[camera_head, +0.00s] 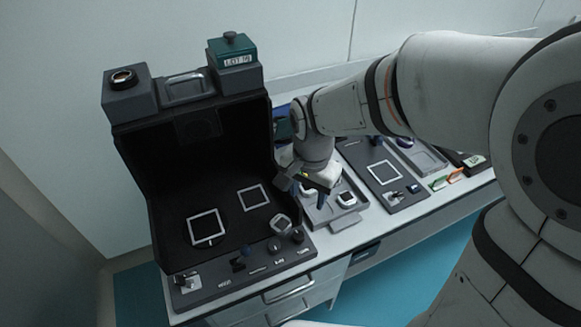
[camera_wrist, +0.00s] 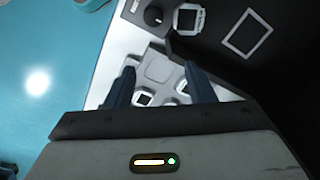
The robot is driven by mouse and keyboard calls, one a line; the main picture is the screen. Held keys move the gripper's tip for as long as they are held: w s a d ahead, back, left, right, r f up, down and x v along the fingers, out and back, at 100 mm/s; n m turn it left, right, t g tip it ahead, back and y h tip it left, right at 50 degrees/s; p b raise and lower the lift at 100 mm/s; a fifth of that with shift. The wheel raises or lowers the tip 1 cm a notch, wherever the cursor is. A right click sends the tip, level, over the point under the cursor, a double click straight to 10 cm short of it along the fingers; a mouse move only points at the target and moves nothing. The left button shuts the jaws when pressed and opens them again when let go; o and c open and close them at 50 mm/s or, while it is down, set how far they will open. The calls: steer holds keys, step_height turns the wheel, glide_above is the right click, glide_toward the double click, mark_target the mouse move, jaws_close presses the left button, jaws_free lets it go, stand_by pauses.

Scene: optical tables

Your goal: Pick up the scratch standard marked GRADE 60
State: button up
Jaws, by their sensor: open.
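My gripper (camera_head: 309,192) is open and points down over the grey tray (camera_head: 346,217) at the bench's front. In the wrist view my gripper (camera_wrist: 159,74) has its two dark fingers apart with nothing held between them. Small square pieces with pale windows lie in the tray: one (camera_head: 346,198) shows right of the fingers, and in the wrist view one (camera_wrist: 144,99) lies between the fingers. Another square piece (camera_head: 281,224) sits on the black station's front ledge, and also shows in the wrist view (camera_wrist: 188,19). No GRADE 60 marking is readable on any piece.
The black hooded station (camera_head: 165,205) with white square outlines stands left of my gripper. A green box marked LOT 16 (camera_head: 236,62) is on its top. A dark panel with a white square outline (camera_head: 384,172) lies right of the tray. Knobs (camera_head: 297,235) stand along the station's front ledge.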

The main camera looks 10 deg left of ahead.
steer(key=m, duration=0.1)
glide_above(281, 223)
step_height(281, 223, down, 3)
steer(key=shift+w+d+f+g, duration=0.1)
steer(key=shift+w+d+g, duration=0.05)
steer(key=shift+g, duration=0.15)
step_height(281, 223, down, 8)
steer(key=shift+r, duration=0.2)
steer(key=shift+c, duration=0.2)
steer(key=c, duration=0.6)
